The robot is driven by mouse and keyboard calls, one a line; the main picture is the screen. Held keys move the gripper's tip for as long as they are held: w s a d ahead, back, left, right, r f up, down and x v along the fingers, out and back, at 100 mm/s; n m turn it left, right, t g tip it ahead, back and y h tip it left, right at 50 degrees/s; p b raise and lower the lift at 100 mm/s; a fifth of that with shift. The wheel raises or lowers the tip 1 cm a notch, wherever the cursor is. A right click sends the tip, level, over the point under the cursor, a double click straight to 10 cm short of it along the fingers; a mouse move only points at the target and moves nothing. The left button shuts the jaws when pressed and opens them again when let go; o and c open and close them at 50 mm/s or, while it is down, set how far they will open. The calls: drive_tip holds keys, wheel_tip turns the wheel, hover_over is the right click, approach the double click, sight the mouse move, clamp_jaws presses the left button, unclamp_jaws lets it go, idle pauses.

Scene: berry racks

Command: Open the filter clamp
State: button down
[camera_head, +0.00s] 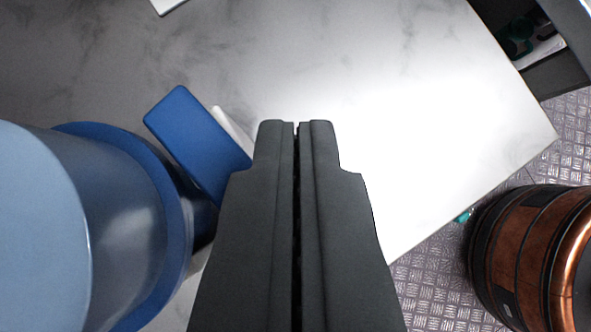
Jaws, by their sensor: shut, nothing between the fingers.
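The filter is a large blue cylinder (110,215) with a pale blue face at the left of the view. A flat blue tab (192,135), which looks like the clamp, stands out at the filter's upper right. A small white piece (232,128) shows behind the tab. My gripper (296,125) is shut and empty in the middle of the view. Its fingers lie just right of the tab and overlap the tab's lower right edge in the picture. I cannot tell whether they touch. The lower part of the tab and its joint to the filter are partly hidden.
A marbled grey-white surface (400,60) lies beyond, bright in the middle, with its edge at the right. Past it is a metal tread-plate floor (440,280). A copper and black cylinder (535,255) is at the lower right. A dark shelf-like structure (560,75) is at the upper right.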

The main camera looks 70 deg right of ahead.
drive_tip(key=w+v, duration=0.1)
drive_tip(key=v, duration=0.6)
drive_tip(key=shift+w, duration=0.35)
drive_tip(key=shift+a+r, duration=0.1)
drive_tip(key=shift+r, duration=0.05)
